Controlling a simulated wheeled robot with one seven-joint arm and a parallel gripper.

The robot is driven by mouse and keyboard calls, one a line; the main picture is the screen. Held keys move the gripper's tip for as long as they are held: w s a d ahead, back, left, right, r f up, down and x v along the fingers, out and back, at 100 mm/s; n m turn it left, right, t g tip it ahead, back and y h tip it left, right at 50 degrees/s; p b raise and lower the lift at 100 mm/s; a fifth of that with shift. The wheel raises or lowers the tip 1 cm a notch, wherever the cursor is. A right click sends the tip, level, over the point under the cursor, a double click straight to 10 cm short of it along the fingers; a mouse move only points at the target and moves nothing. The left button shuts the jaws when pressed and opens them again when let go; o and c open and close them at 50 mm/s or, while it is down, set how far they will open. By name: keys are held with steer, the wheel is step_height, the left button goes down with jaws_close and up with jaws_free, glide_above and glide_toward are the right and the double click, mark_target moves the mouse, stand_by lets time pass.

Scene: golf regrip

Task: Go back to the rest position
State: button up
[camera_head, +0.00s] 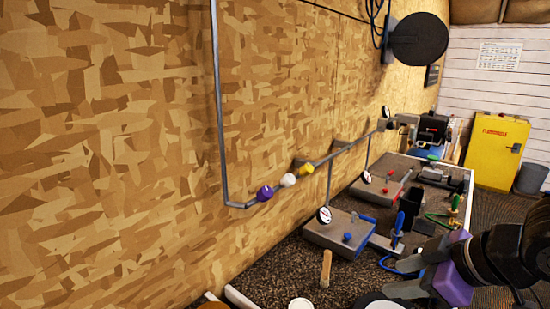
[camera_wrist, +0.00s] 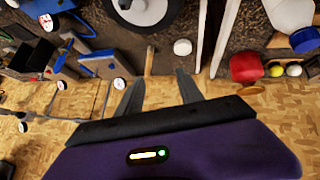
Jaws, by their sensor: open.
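My gripper (camera_wrist: 160,76) shows in the wrist view with its two dark fingers apart and nothing seen held between them. Its purple body, with a small lit strip, fills the lower middle of that view. In the head view my arm comes in from the lower right edge, and my gripper (camera_head: 407,289) points left, low over the bench area. Part of the arm is cut off by the picture edge.
Bench fixtures with gauges (camera_head: 345,237) stand left of and beyond my gripper. A wooden handle (camera_head: 326,268) stands upright nearby. A wall pipe carries purple (camera_head: 265,193), white and yellow knobs. A yellow cabinet (camera_head: 496,150) stands far back. A red-capped item (camera_wrist: 246,68) shows in the wrist view.

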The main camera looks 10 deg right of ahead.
steer(key=w+a+r+m+t+y, duration=0.15)
steer(key=r+m+t, duration=0.25)
steer(key=r+t, duration=0.4)
steer(key=w+a+r+m+t+y, duration=0.1)
steer(key=w+a+r+m+t, duration=0.15)
steer(key=r+t, duration=0.5)
steer(key=s+d+f+m+g+h, duration=0.2)
steer(key=s+d+f+m+h, duration=0.1)
steer(key=s+f+m+h, duration=0.85)
steer(key=s+a+f+n+g+y, duration=0.2)
steer(key=s+f+n+g, duration=0.1)
steer(key=s+f, duration=0.6)
steer(key=s+a+f+n+g+y, duration=0.3)
steer(key=s+f, duration=0.7)
steer(key=s, duration=0.8)
steer(key=n, duration=0.2)
steer(key=shift+s+a+n+y, duration=0.15)
steer(key=shift+a+n+y, duration=0.15)
steer(key=shift+a+n, duration=0.1)
